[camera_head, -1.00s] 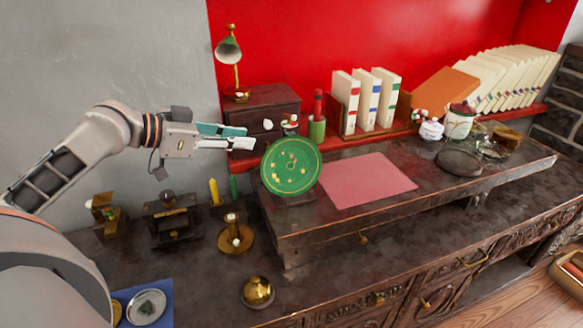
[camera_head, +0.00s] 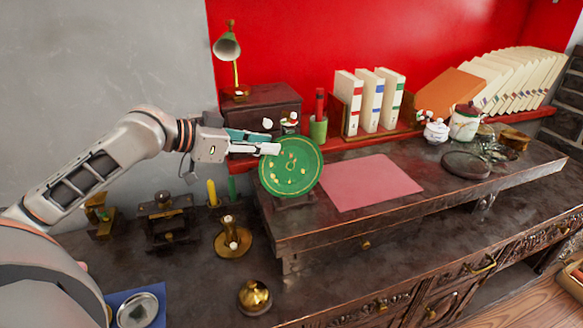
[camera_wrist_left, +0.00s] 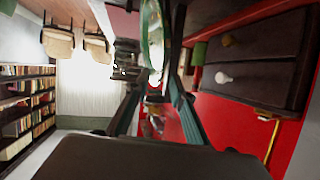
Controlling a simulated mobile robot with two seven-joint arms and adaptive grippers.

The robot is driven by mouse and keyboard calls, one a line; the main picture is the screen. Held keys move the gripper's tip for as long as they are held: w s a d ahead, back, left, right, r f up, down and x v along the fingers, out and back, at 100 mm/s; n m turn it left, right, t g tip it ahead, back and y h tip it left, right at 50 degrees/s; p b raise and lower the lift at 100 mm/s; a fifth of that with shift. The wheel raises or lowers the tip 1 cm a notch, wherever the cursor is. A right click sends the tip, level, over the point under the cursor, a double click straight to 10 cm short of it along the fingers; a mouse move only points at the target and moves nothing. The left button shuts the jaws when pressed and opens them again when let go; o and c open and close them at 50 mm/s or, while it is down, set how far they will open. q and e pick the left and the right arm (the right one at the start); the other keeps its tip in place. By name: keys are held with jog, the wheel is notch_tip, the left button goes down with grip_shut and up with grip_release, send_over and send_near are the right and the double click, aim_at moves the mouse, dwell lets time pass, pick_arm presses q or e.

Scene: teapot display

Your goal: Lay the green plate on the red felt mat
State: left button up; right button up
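The green plate (camera_head: 291,170), with yellowish decoration, stands upright and tilted on a small dark stand at the left end of the raised desk shelf. The red felt mat (camera_head: 368,182) lies flat and bare just right of it. My left gripper (camera_head: 272,142) is at the plate's upper left rim, coming in from the left. In the left wrist view the plate (camera_wrist_left: 153,35) shows nearly edge-on between the spread fingers, which look open. Whether a finger touches the rim is hard to tell. My right gripper is out of view.
A small drawer chest (camera_head: 262,106) with a lamp stands behind the plate. A green cup (camera_head: 318,131) and upright books (camera_head: 370,100) are behind the mat. A white pot (camera_head: 465,121) and glass items stand to the right. A brass candlestick (camera_head: 232,238) is below left.

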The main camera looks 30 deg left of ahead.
pick_arm(q)
jog(key=shift+w+d+f, duration=0.1)
jog(key=shift+w, duration=0.1)
grip_shut()
dwell(0.3)
